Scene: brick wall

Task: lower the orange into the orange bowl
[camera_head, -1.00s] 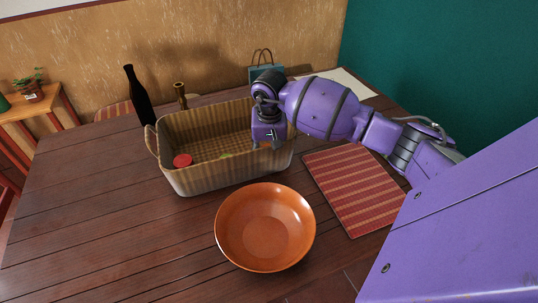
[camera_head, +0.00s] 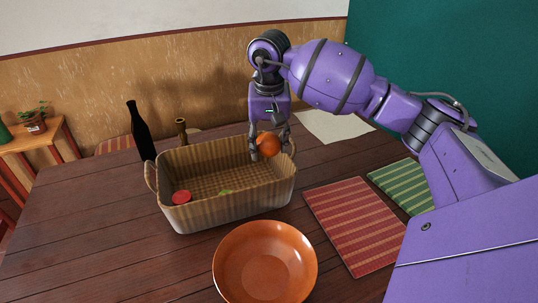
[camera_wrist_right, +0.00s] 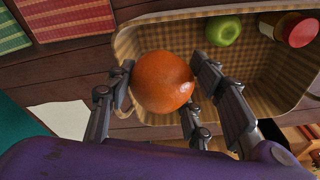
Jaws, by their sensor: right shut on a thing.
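The orange (camera_head: 268,145) is held between the fingers of my right gripper (camera_head: 267,146), above the right end of the basket. In the right wrist view the orange (camera_wrist_right: 162,82) sits between the shut fingers (camera_wrist_right: 160,95), over the basket's end. The orange bowl (camera_head: 266,262) stands on the table in front of the basket, empty; its near rim reaches the bottom of the head view. My left gripper does not show in either view.
The wicker basket (camera_head: 176,214) holds a red-lidded jar (camera_head: 182,198) and a green apple (camera_wrist_right: 223,30). A red striped mat (camera_head: 354,222) and a green striped mat (camera_head: 403,186) lie to the right. The table's left side is clear.

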